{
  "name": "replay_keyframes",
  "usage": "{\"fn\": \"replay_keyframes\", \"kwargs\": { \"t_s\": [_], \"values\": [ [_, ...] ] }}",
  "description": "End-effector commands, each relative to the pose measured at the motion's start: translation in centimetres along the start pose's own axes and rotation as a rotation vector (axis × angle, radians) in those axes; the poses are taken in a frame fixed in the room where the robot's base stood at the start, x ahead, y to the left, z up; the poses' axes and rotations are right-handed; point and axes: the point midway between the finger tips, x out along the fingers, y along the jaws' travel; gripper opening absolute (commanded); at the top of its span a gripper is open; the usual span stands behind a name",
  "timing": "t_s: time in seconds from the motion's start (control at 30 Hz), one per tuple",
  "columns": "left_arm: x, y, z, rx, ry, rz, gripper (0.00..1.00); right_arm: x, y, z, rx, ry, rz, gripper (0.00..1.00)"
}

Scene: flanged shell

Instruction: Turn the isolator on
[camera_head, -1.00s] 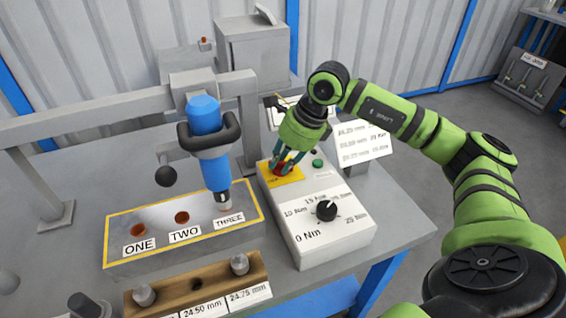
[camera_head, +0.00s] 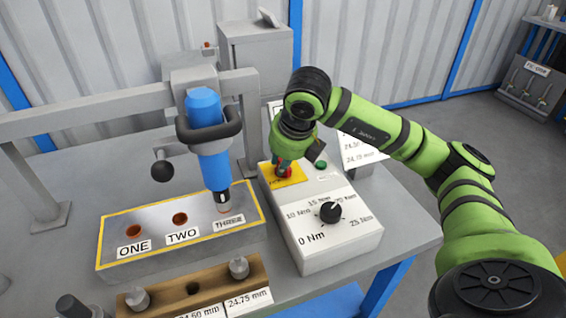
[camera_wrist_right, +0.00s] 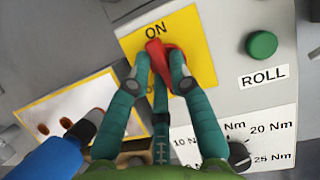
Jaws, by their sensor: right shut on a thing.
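The isolator is a red handle (camera_wrist_right: 157,52) on a yellow plate (camera_wrist_right: 195,45), at the far end of a light grey control box (camera_head: 340,245). The plate reads "ON" above the handle, and a partly hidden label lies below it. In the head view the red handle (camera_head: 284,173) shows only in part under my right gripper (camera_head: 283,168). In the wrist view the teal fingers of my right gripper (camera_wrist_right: 160,65) are shut around the handle. The fingers hide much of the handle, so its exact angle is hard to tell. My left gripper is not in view.
A green button (camera_wrist_right: 262,44) labelled "ROLL" sits beside the plate. A black torque dial (camera_head: 331,212) is nearer on the box. A blue-bodied tool (camera_head: 206,135) stands left, over a yellow-edged block (camera_head: 150,255). A wooden holder (camera_head: 205,287) is in front.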

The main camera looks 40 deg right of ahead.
Motion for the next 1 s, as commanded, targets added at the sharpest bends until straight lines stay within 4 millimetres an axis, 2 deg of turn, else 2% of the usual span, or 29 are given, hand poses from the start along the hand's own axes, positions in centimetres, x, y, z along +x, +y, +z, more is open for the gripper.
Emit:
{"fn": "replay_keyframes", "kwargs": {
  "t_s": [0.17,0.83,0.87,1.0],
  "values": [
    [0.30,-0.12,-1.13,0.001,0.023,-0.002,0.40,-0.07,0.04,0.14,0.073,-0.003,-0.030,0.00],
    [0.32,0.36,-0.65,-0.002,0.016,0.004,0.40,-0.09,0.00,0.17,0.129,-0.003,-0.052,0.00],
    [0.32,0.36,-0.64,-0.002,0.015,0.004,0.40,-0.09,0.00,0.17,0.129,-0.003,-0.052,0.29],
    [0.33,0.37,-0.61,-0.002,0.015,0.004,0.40,-0.06,0.01,0.14,0.128,-0.002,-0.052,0.31]
  ]
}}
